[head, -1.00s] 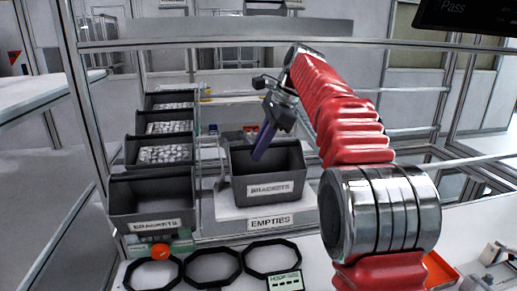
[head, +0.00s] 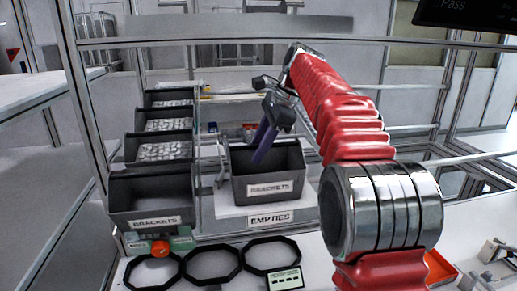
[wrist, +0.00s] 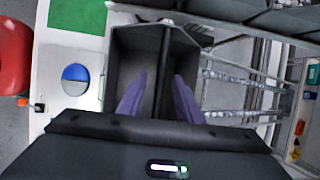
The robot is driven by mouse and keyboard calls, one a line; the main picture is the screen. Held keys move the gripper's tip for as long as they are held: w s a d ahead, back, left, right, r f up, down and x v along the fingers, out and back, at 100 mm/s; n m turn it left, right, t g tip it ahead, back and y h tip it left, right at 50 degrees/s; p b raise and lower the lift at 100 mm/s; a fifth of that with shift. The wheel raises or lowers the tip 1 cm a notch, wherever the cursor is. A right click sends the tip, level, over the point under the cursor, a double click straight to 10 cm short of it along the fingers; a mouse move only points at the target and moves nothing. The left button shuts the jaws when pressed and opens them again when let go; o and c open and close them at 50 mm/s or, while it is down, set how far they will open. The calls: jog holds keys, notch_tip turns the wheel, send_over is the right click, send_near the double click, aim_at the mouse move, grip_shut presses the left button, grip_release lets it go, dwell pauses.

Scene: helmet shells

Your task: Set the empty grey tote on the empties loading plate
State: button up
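The grey tote (head: 268,190), labelled BRACKETS, stands upright on the white empties loading plate (head: 222,207), above the EMPTIES label (head: 270,218). Its inside looks empty in the wrist view (wrist: 135,60). My gripper (head: 262,150) is over the tote, its purple fingers pointing down into the tote's opening. In the wrist view my gripper (wrist: 158,98) has its two fingers apart, with a dark bar of the tote between them. I cannot tell whether either finger touches the bar.
Several dark bins (head: 150,190) stand in a stepped row to the left; the front one looks empty and those behind hold pale parts. Black octagonal rings (head: 212,265) and a small sign (head: 286,279) lie in front. Frame rails surround the station.

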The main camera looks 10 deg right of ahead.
jog(key=v, duration=0.7)
dwell(0.5)
jog(key=shift+s+r, duration=0.1)
jog(key=shift+r, duration=0.1)
jog(key=s+n, duration=0.1)
jog(key=s, duration=0.1)
jog(key=s+a+n, duration=0.1)
jog(key=s, duration=0.1)
jog(key=s+n+h, duration=0.1)
jog(key=s, duration=0.1)
jog(key=shift+s+a+f+n+t, duration=0.15)
jog(key=shift+s+a+n+t, duration=0.15)
jog(key=shift+n+t, duration=0.1)
jog(key=s+f+n+t+h, duration=0.1)
jog(key=s+f+n, duration=0.6)
jog(key=s+f, duration=0.4)
jog(key=s+f+n+t+h, duration=0.1)
jog(key=s+f+n+h, duration=0.1)
jog(key=s+f+n, duration=0.4)
jog(key=s+f, duration=0.5)
jog(key=s, duration=0.5)
jog(key=shift+s+d+f+n+t+h, duration=0.2)
jog(key=shift+f+n+t+h, duration=0.1)
jog(key=shift+f+n, duration=0.1)
